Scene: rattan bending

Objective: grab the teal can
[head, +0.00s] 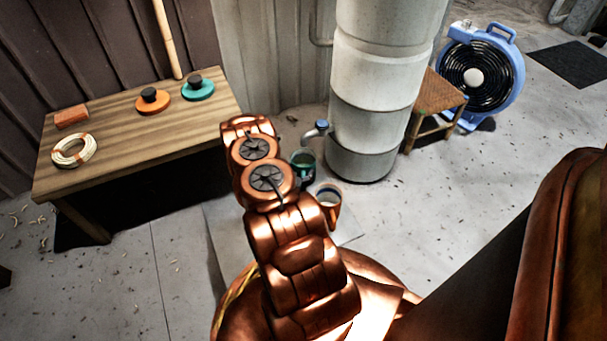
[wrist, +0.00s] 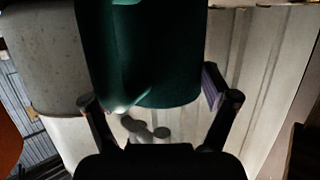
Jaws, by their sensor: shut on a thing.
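The teal can (head: 304,160) is open-topped and stands out beside my arm in the head view, close to the foot of the pale column. In the wrist view the teal can (wrist: 145,50) fills the upper middle, between the two fingers of my gripper (wrist: 150,93). My gripper is shut on it, one finger at each side. In the head view my arm hides the fingers and part of the can. I cannot tell whether the can touches the floor.
An orange can (head: 329,197) stands just in front of the teal one. A wooden table (head: 120,139) is at left, and a stool (head: 437,97) and blue fan (head: 480,75) at right.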

